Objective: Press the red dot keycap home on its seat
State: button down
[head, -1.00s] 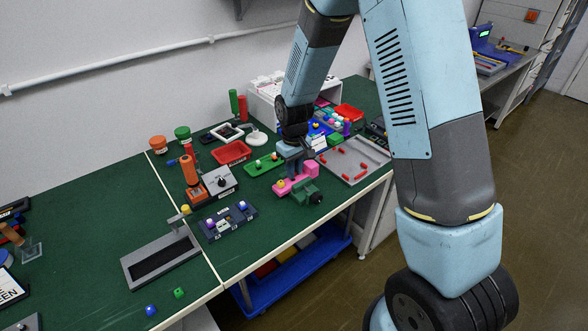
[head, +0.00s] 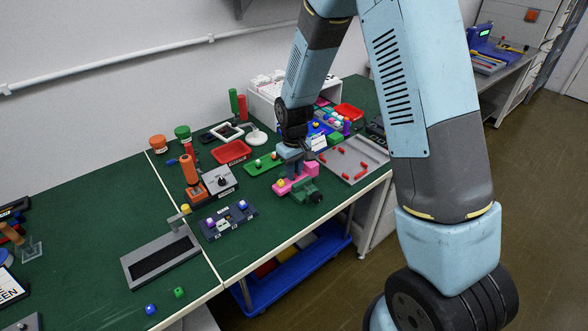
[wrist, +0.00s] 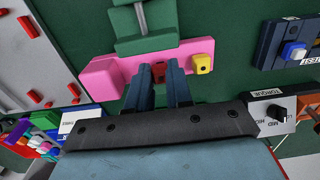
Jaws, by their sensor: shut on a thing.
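The pink fixture (wrist: 115,75) lies on the green bench, and it also shows in the head view (head: 311,169). The red keycap (wrist: 158,70) is between the tips of my gripper (wrist: 159,73) in the wrist view, over the middle of the pink fixture. My gripper is shut on it and points down. The fingers hide most of the cap, and I cannot tell whether it touches its seat. A yellow keycap (wrist: 203,64) with a dark dot stands on the fixture just right of the fingers. In the head view my gripper (head: 293,176) is at the fixture.
A green block assembly (wrist: 143,30) adjoins the fixture. A dark key panel (head: 228,221) and a grey torque box (head: 219,180) stand to the left. A grey tray with red pieces (head: 358,160) lies right. The bench's front edge is close by.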

jog(key=shift+f, duration=0.2)
jog(key=c, duration=0.9)
grip_release()
jog(key=shift+c, duration=0.2)
notch_tip(320, 180, up, 14)
jog(key=shift+f, duration=0.15)
jog(key=shift+f, duration=0.25)
jog(key=c, duration=0.3)
jog(key=shift+n, duration=0.7)
jog(key=f, duration=0.4)
jog(key=shift+w+a+f, duration=0.1)
jog(key=shift+w+f, duration=0.1)
jog(key=shift+f, duration=0.15)
grip_shut()
jog(key=shift+f, duration=3.35)
